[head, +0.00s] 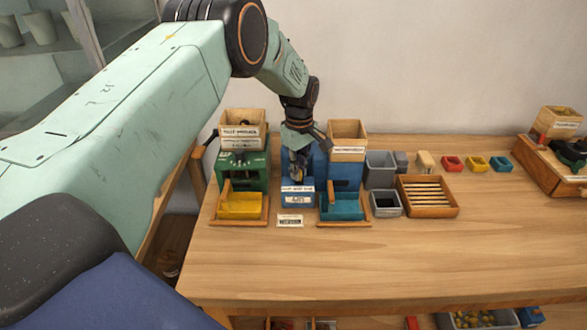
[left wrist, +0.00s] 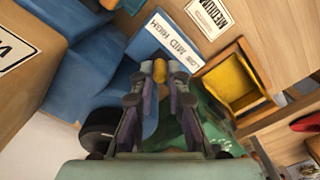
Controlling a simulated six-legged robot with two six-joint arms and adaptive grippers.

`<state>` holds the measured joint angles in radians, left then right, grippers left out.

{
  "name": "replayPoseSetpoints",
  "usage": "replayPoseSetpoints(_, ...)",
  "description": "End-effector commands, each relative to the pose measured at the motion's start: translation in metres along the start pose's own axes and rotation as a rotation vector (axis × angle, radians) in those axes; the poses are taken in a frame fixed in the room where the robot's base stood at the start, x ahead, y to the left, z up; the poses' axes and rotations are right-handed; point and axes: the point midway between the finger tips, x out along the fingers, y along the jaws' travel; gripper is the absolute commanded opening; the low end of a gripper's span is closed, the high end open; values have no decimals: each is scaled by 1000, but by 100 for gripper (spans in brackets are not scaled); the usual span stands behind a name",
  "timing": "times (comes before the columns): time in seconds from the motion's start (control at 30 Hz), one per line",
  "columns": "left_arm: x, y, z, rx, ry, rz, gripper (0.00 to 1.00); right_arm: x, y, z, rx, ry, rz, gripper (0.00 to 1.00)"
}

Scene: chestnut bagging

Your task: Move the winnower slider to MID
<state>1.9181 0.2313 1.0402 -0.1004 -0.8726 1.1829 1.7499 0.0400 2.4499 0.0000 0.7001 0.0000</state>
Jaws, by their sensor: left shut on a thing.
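The winnower slider's yellow-orange knob (left wrist: 160,70) shows in the left wrist view between my fingertips. A white label strip (left wrist: 174,46) reading LOW, MID and HIGH lies just beyond it. My left gripper (left wrist: 159,82) is shut on the knob; which mark the knob lines up with I cannot tell. In the head view, my left gripper (head: 297,172) reaches down from above behind a small blue box (head: 298,199) with a white label, between the green machine and the blue machine. The knob is hidden there by the gripper. My right gripper is not in view.
The green machine (head: 258,175) has a yellow tray (head: 240,206) in front. The blue machine (head: 346,175) has a blue tray (head: 342,207). Grey bins (head: 380,170) and a slatted wooden tray (head: 427,196) stand to the right. The table's front is clear.

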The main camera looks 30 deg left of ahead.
Motion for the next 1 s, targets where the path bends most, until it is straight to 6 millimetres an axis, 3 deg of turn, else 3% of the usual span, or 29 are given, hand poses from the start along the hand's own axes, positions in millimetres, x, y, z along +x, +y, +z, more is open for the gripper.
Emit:
replayPoseSetpoints(0.07, -3, 1, 0, 1, 2, 2, 0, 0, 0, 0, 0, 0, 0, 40)
replayPoseSetpoints(0.1, -3, 1, 0, 1, 2, 3, 16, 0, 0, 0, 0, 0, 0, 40)
replayPoseSetpoints(0.2, -2, 1, 0, 1, 2, 2, 24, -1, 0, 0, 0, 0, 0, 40)
replayPoseSetpoints(0.57, -6, 0, 0, 1, 2, 2, 24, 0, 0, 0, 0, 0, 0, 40)
replayPoseSetpoints(0.67, -18, 0, 0, 1, 2, 3, 24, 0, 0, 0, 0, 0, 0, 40)
replayPoseSetpoints(1.0, -87, -1, 0, 1, 3, 6, 24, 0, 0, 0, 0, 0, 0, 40)
